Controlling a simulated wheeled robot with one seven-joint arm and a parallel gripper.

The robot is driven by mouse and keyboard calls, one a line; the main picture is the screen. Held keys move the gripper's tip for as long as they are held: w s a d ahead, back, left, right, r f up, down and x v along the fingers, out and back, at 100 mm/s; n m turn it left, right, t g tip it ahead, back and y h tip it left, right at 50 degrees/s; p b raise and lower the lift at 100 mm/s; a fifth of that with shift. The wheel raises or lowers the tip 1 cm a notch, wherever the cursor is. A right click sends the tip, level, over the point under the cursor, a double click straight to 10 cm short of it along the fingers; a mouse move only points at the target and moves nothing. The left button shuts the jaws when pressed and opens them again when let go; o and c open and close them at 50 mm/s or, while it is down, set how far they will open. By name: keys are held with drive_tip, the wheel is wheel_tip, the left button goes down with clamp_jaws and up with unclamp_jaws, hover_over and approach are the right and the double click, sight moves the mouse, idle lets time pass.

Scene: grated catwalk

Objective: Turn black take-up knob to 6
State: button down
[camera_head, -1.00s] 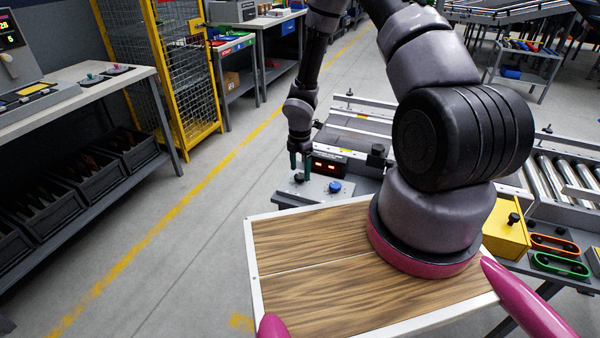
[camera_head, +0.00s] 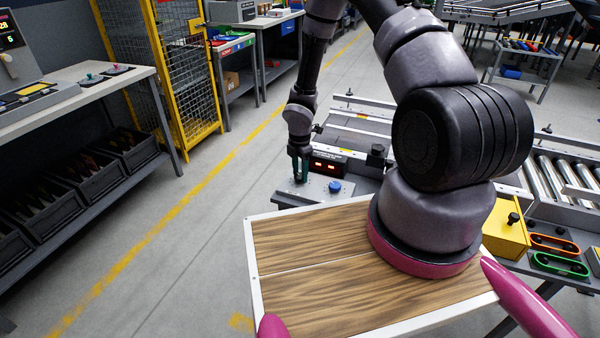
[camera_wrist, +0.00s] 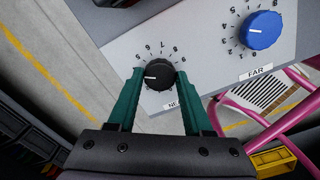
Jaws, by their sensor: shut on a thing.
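The black knob (camera_wrist: 160,75) sits on a grey panel (camera_wrist: 125,45) with a dial of numbers around it. Its white mark points to the left, towards my left finger; digits 5 to 9 show above and right of it, and the lower digits are partly hidden. The label below starts with "NE" and is cut off by a finger. My gripper (camera_wrist: 160,82) is shut on the black knob, one green finger on each side. In the head view my gripper (camera_head: 300,172) is down at the panel (camera_head: 313,194) and hides the black knob.
A blue knob (camera_wrist: 262,30) labelled FAR stands to the right on the same panel; it also shows in the head view (camera_head: 335,187). A box with a red-lit display (camera_head: 327,164) stands behind the panel. Conveyor rollers (camera_head: 560,180) lie to the right.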

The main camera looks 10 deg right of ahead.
sight(300, 175)
drive_tip(key=m, duration=1.1)
idle(0.3)
drive_tip(key=shift+m, duration=0.3)
drive_tip(key=shift+w, duration=0.1)
drive_tip(key=shift+c, duration=1.6)
unclamp_jaws()
wheel_tip(300, 175, up, 11)
